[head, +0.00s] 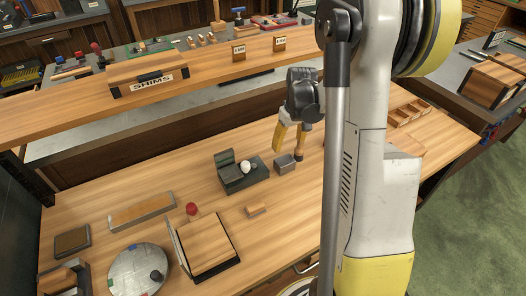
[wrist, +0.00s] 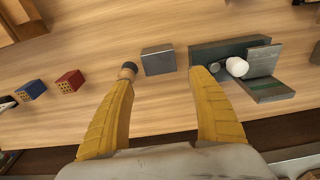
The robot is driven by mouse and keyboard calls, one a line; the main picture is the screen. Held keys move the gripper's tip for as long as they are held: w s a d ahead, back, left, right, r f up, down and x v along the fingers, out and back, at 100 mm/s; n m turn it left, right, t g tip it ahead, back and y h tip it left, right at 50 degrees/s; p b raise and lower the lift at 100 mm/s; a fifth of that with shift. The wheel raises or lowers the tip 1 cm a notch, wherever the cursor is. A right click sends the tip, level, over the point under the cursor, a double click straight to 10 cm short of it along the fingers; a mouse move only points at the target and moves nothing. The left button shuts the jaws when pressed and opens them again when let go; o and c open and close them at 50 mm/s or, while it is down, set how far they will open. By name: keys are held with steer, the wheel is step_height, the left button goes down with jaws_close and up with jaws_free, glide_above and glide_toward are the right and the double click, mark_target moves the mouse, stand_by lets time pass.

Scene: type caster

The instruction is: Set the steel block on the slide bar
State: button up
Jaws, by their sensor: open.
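The small grey steel block (head: 286,165) sits on the wooden bench, just right of a dark green metal device with a white round knob (head: 240,174). In the wrist view the block (wrist: 158,61) lies just beyond my fingertips, between their lines, with the green device (wrist: 222,50) to its right. Which part of the device is the slide bar I cannot tell. My gripper (head: 288,150) is open, empty and above the bench, its yellow fingers (wrist: 164,75) pointing down toward the block. A small dark-topped item shows at the left fingertip.
A red block (wrist: 69,82) and a blue block (wrist: 31,90) lie left of my fingers. A small wooden piece (head: 256,210), a round grey plate (head: 138,270) and a framed wooden board (head: 207,247) occupy the bench front. A raised shelf (head: 205,75) runs behind.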

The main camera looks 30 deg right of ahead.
mark_target(285, 160)
steer(key=f, duration=0.2)
steer(key=f+b, duration=0.1)
steer(key=f, duration=0.1)
steer(key=f+b, duration=0.1)
steer(key=shift+w+f, duration=0.3)
steer(key=shift+f, duration=0.1)
steer(key=f+b, duration=0.2)
steer(key=f, duration=0.1)
steer(key=f+b, duration=0.1)
steer(key=f, duration=0.1)
steer(key=shift+w+d+f, duration=0.1)
steer(key=shift+w+d, duration=0.05)
steer(key=shift+w, duration=0.25)
steer(key=shift+c, duration=0.4)
steer(key=c, duration=1)
